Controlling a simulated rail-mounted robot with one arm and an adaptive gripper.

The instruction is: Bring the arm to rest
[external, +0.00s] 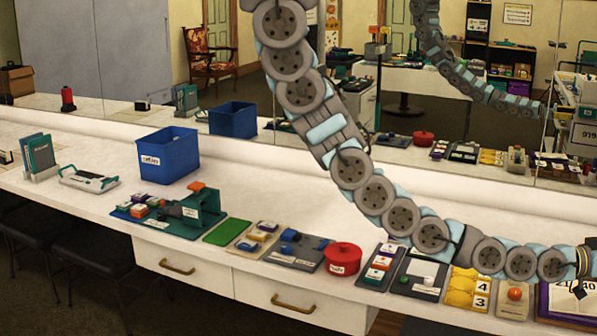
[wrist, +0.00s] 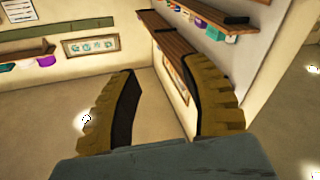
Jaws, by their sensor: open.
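My arm hangs from the top of the external view, bends down over the counter, and stretches to the right edge. Its end lies at that edge, where my gripper is largely out of frame. In the wrist view my gripper (wrist: 148,58) shows two brown ribbed fingers standing apart, with nothing between them. Beyond the fingers are bare floor, a wall and a shelf unit. The gripper touches nothing that I can see in the wrist view.
Under the arm, the white counter (external: 285,190) carries a blue bin (external: 168,156), a green device (external: 195,211), a red lidded pot (external: 342,259), yellow number cards (external: 470,290) and several other props. A mirror behind reflects the room. The wrist view shows brown shelves (wrist: 172,42) and a framed picture (wrist: 90,46).

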